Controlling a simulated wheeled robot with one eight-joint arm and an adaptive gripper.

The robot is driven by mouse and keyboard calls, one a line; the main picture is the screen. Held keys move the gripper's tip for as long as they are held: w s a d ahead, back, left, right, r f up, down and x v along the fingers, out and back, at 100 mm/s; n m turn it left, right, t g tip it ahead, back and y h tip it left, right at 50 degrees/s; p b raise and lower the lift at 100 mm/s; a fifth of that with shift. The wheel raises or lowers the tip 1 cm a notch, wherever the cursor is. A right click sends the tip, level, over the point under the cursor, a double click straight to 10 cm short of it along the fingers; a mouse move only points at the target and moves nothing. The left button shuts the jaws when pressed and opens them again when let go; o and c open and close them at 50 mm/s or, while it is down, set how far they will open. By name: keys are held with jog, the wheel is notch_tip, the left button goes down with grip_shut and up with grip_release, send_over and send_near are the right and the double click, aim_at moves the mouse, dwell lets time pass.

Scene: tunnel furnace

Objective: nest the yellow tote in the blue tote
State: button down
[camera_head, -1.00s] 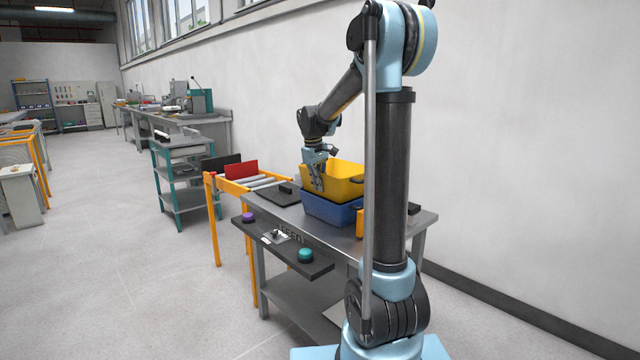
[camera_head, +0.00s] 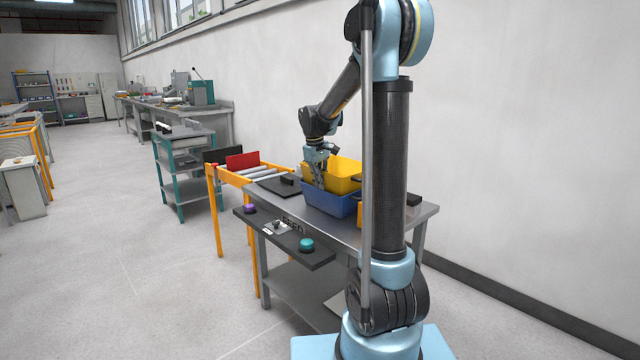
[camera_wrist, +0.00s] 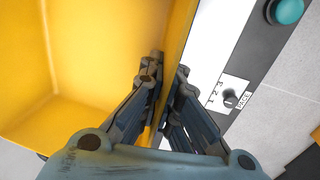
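The yellow tote (camera_head: 346,172) sits upright, partly inside the blue tote (camera_head: 335,205), with its upper part standing above the blue rim. The blue tote rests on the grey workbench (camera_head: 375,238). My gripper (camera_head: 319,180) is at the left wall of the yellow tote. In the wrist view my gripper (camera_wrist: 165,85) has one finger on each side of the wall of the yellow tote (camera_wrist: 90,60), pinching it. The blue tote cannot be made out in the wrist view. How deep the yellow tote sits, and its right side behind my arm, are hidden.
A control shelf with a teal button (camera_head: 306,244) and a purple button (camera_head: 250,209) runs along the bench front. A roller conveyor (camera_head: 250,174) with a red panel (camera_head: 242,161) joins on the left. A white wall is behind. The floor at left is open.

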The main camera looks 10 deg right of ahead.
jog(key=shift+d+f, duration=0.1)
jog(key=c, duration=1.8)
grip_release()
jog(key=shift+o, duration=0.4)
jog(key=shift+f, duration=0.1)
jog(key=shift+r, duration=0.2)
notch_tip(320, 180, up, 13)
jog(key=shift+f, duration=0.1)
dwell(0.3)
jog(key=s+d+f+m, duration=0.1)
jog(key=s+d+f, duration=0.15)
jog(key=s, duration=0.45)
jog(key=s+d+f+m, duration=0.1)
jog(key=s+f, duration=0.2)
jog(key=s, duration=0.5)
jog(key=s+d+f+m, duration=0.2)
jog(key=s, duration=0.5)
jog(key=s+d+f+m+t+y, duration=0.1)
jog(key=s+f+m, duration=0.2)
jog(key=s+f, duration=1.2)
jog(key=shift+s+d+f+y, duration=0.3)
jog(key=shift+s+d, duration=0.1)
jog(key=shift+s, duration=0.45)
